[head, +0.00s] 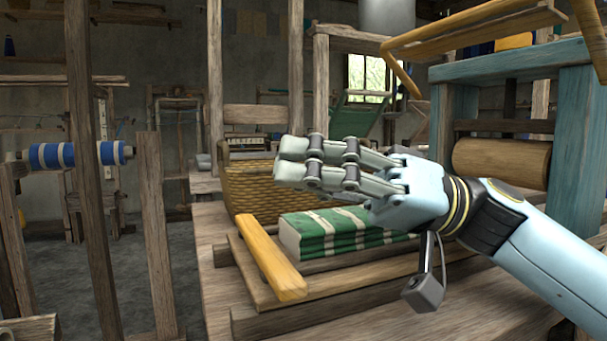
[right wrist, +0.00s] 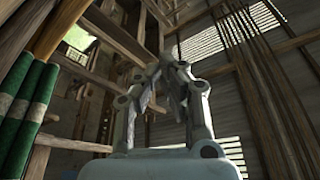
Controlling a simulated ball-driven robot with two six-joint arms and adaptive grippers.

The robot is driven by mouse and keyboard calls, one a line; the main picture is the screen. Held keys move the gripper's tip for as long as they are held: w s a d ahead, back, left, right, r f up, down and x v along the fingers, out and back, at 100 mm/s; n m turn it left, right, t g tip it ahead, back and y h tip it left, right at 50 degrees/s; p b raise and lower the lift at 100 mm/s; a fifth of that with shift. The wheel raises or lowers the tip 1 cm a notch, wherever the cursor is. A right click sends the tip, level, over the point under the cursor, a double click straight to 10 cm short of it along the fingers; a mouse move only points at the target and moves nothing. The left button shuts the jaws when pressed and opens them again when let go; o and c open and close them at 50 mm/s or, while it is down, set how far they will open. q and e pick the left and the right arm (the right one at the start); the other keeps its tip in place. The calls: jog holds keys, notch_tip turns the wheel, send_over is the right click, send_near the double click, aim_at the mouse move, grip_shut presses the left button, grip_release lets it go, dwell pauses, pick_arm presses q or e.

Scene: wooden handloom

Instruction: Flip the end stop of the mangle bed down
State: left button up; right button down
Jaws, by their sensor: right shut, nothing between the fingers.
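The end stop looks to be the yellow wooden bar (head: 268,257) across the left end of the mangle bed (head: 335,285). I cannot tell for sure whether it stands up or lies flat. Folded green and white striped cloth (head: 318,237) lies on the bed just right of the bar. My right gripper (head: 290,160) reaches in from the right, above the cloth and the bar, apart from both. Its fingers point left, shut and empty. In the right wrist view the fingers (right wrist: 170,65) come together at the tips. My left gripper is not in view.
A wicker basket (head: 250,187) stands behind the bed. The blue mangle frame (head: 580,140) with its wooden roller (head: 500,163) stands at the right. Wooden posts (head: 155,230) rise at the left. The air left of the bar is free.

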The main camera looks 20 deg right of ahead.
notch_tip(320, 180, up, 9)
jog(key=shift+r, duration=0.2)
dwell(0.6)
